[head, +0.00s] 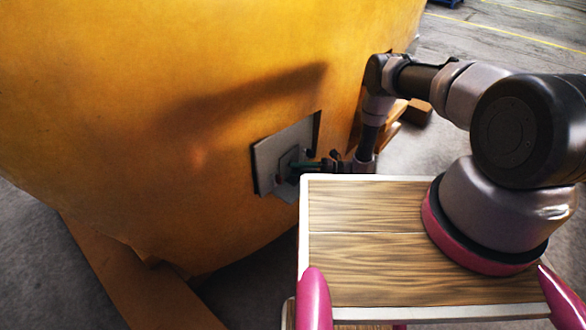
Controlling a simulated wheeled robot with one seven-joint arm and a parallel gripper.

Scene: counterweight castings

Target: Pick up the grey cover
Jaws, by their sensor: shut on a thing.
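The grey cover (268,165) is a flat, squarish plate in front of a rectangular recess in the side of the large yellow casting (150,110). It stands roughly upright and looks slightly tilted, with a dark edge on its left side. My gripper (297,170) comes in from the right, low beside the casting, and is shut on the cover near its middle. The fingertips are small and partly merge with a grey fitting on the plate, so the exact grip point is hard to see. Whether the cover is fully clear of the recess cannot be told.
My wood-topped base is close to the casting. Open concrete floor (500,45) lies at the back right.

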